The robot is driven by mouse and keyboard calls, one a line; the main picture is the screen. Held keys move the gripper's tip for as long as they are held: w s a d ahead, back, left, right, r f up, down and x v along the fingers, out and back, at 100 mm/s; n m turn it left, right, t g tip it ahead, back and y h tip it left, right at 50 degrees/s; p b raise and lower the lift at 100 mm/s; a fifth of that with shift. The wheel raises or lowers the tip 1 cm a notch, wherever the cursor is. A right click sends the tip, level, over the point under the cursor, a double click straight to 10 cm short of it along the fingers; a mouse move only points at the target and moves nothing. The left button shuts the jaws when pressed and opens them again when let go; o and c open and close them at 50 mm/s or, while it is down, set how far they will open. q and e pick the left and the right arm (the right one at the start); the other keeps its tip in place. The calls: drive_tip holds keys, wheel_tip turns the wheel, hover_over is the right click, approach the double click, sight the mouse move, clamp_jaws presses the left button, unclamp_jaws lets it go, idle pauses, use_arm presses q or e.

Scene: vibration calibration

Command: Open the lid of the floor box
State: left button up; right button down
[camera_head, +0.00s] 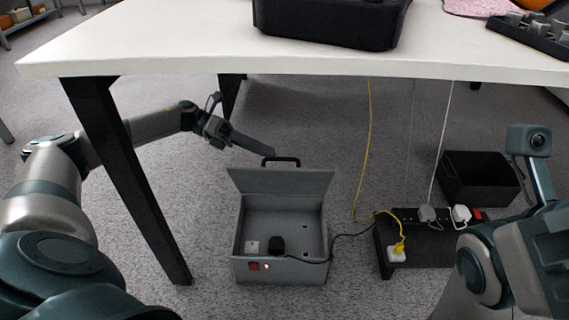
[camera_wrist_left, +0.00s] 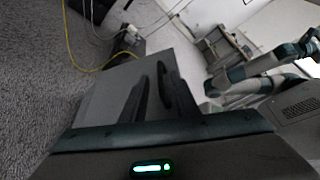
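The grey floor box (camera_head: 236,247) stands on the carpet under the table. Its lid (camera_head: 300,183) is raised, tilted up at the back, and the inside shows. A black handle (camera_head: 281,160) sits on the lid's top edge. My left gripper (camera_head: 272,151) is just behind and left of this handle; contact cannot be made out. In the left wrist view its two dark fingers (camera_wrist_left: 155,92) stand apart in front of the grey lid (camera_wrist_left: 108,92). My right arm comes in at the right; its gripper is out of view.
The white table (camera_head: 200,50) spans above, with a black leg (camera_head: 130,185) close to my left arm. A power strip (camera_head: 428,243) with plugs, a yellow cable (camera_head: 369,150) and a black bin (camera_head: 480,178) are to the right. A black cord runs from the box.

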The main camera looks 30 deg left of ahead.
sight(284, 159)
use_arm(q)
drive_tip(key=shift+b+x, duration=0.95)
drive_tip(key=shift+x, duration=2.1)
drive_tip(key=shift+c, duration=0.3)
clamp_jaws()
